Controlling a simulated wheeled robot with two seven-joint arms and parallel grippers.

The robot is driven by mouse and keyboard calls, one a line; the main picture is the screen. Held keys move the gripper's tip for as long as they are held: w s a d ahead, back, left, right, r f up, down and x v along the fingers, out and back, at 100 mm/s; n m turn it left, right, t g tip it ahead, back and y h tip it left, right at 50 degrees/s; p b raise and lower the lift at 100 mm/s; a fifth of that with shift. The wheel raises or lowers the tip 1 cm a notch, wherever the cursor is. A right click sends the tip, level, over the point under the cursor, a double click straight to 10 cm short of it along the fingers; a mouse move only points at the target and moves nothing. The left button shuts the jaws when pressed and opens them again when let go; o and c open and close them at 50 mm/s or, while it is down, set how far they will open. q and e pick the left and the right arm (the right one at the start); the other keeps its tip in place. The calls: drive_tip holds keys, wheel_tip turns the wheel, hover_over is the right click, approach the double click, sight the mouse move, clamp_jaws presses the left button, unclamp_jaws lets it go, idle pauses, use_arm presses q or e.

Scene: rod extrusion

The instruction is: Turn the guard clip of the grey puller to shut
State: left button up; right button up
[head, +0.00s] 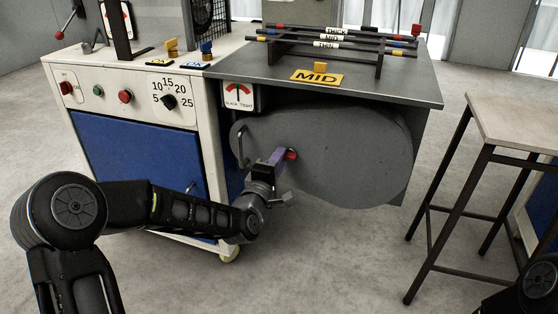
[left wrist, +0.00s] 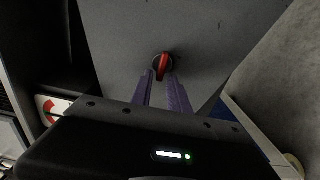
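The grey puller (head: 350,145) is a large rounded grey housing below the bench top, and its face fills much of the left wrist view (left wrist: 220,30). A small red clip on a dark round base (head: 291,154) sits on its face. In the left wrist view the red clip (left wrist: 163,66) points roughly up and down, slightly tilted. My left gripper (head: 280,156) has its purple fingers pointing at the clip. The fingers are apart, with tips close to the clip's lower end; I cannot tell whether they touch it. My right gripper is out of view.
A tightness gauge (head: 239,96) is at the puller's upper left. A yellow MID sign (head: 317,76) and a rack of rods (head: 335,42) stand on the bench top. A white control cabinet (head: 130,85) is left; a tall table (head: 515,120) is right.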

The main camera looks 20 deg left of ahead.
use_arm(q)
drive_tip(key=shift+o, duration=0.8)
drive_tip(key=shift+s, duration=0.15)
drive_tip(key=s+p, duration=0.2)
drive_tip(key=s, duration=0.5)
drive_tip(key=shift+s+a, duration=0.2)
drive_tip(key=shift+s, duration=0.1)
